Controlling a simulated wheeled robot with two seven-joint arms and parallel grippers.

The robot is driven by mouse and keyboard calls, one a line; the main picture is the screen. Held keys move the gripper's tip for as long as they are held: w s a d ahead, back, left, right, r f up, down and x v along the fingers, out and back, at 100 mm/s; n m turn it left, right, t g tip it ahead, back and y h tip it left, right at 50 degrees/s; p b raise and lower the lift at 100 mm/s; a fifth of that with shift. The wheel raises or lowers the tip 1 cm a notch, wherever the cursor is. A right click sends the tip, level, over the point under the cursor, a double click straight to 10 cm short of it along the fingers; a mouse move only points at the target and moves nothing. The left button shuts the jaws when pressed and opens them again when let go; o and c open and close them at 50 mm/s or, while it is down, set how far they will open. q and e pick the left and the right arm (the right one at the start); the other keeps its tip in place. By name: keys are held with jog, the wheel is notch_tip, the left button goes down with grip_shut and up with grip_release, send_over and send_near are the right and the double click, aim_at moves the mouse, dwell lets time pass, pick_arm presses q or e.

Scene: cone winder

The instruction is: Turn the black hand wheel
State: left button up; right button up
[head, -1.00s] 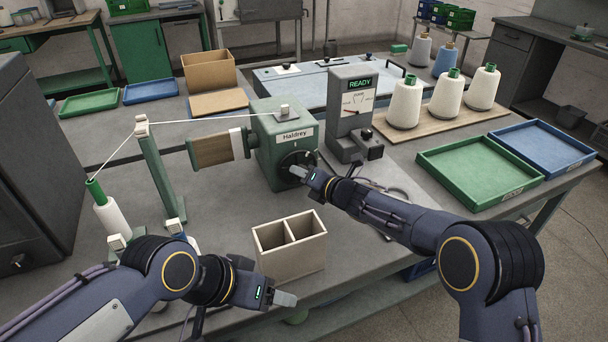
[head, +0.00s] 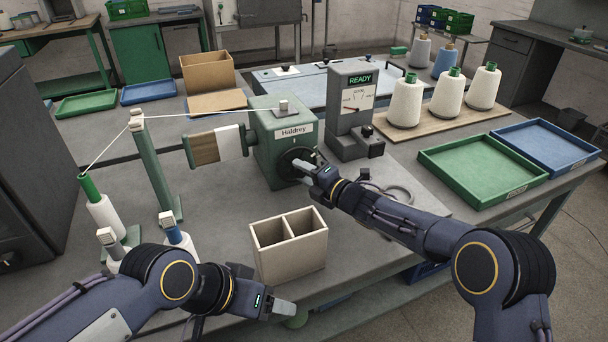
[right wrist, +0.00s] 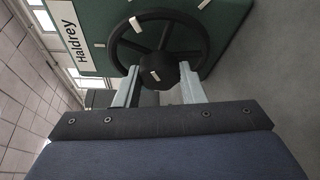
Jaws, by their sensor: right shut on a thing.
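The black hand wheel (head: 287,161) is on the front of the green machine (head: 268,135) labelled "Haldrey". In the right wrist view the wheel (right wrist: 160,68) shows its rim, spokes and central hub, with small pale marks. My right gripper (head: 302,169) is at the wheel; its two fingers (right wrist: 161,87) stand on either side of the hub, shut on it. In the head view the gripper hides part of the wheel. My left gripper (head: 284,308) is in front of the divided box, away from the wheel; its finger gap does not show clearly.
A divided wooden box (head: 289,258) stands on the table between my arms. A gauge box (head: 352,112) reading READY stands right of the machine. A thread runs from the guide post (head: 152,165) to the machine. A green tray (head: 480,174) lies at right.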

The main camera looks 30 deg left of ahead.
dwell(0.3)
jog(key=o, duration=1)
jog(key=b+v, duration=0.1)
jog(key=v, duration=0.7)
jog(key=shift+f, duration=0.1)
jog(key=shift+a, duration=0.1)
